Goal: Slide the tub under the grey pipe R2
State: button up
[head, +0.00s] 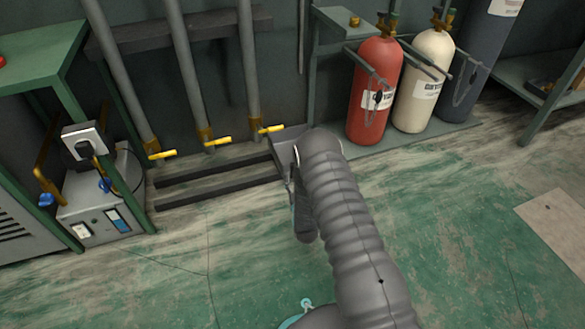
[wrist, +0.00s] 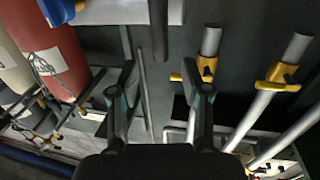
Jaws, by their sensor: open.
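A grey, shallow tub (head: 287,146) sits at the right end of two dark floor rails, right of the rightmost pipe. My arm hides its right part in the head view. Three grey pipes, left (head: 114,75), middle (head: 183,70) and right (head: 248,65), come down the wall to brass ends with yellow handles. No label shows which is R2. My gripper (wrist: 158,98) is open in the wrist view, its two fingers apart with nothing clearly held between them. In the head view my arm reaches to the tub and hides most of the gripper.
Red (head: 376,95) and cream (head: 425,85) cylinders stand chained right of the tub, with a dark one (head: 488,60) beyond. The dark rails (head: 215,187) run under the pipes. A grey box machine (head: 98,205) stands at left. The green floor in front is clear.

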jog(key=w, duration=0.7)
jog(key=shift+a+b, duration=0.35)
jog(key=shift+a, duration=0.05)
grip_shut()
